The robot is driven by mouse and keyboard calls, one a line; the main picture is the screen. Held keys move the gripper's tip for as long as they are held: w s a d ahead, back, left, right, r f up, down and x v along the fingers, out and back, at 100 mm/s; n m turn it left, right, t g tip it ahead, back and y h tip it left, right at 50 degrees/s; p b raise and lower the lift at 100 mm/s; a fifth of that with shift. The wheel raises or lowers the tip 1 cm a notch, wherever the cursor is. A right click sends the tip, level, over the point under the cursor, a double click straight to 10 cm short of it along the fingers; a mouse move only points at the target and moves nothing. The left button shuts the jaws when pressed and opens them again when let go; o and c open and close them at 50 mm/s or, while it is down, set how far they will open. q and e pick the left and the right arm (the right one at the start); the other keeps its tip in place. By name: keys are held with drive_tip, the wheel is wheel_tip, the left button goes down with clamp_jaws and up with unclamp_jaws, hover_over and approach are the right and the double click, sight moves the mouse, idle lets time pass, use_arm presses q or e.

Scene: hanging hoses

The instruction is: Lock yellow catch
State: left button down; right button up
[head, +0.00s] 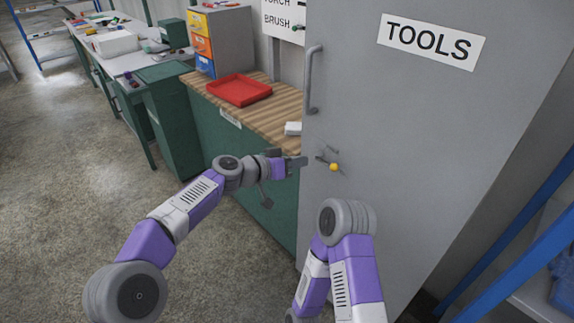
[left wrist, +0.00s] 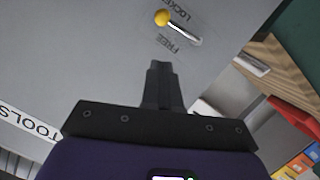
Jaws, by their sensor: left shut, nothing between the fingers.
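The yellow catch (head: 334,167) is a small yellow ball on a thin metal lever, mounted on the grey TOOLS cabinet door (head: 400,130). In the left wrist view the yellow catch (left wrist: 161,18) is at the top, its lever slanting down to the right between the printed words LOCKED and FREE. My left gripper (head: 301,161) is shut and empty at the door's left edge, left of the ball and apart from it. In the left wrist view the closed fingers (left wrist: 160,68) point toward the lever. My right arm shows folded at the bottom; its gripper is not in view.
A vertical door handle (head: 312,80) stands above the catch. A wooden-topped bench (head: 270,117) with a red tray (head: 239,90) and a small white block (head: 293,128) adjoins the door's left. Blue rails (head: 520,235) are at right. The left floor is open.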

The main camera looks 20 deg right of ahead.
use_arm(q)
drive_tip(key=shift+v, duration=1.85)
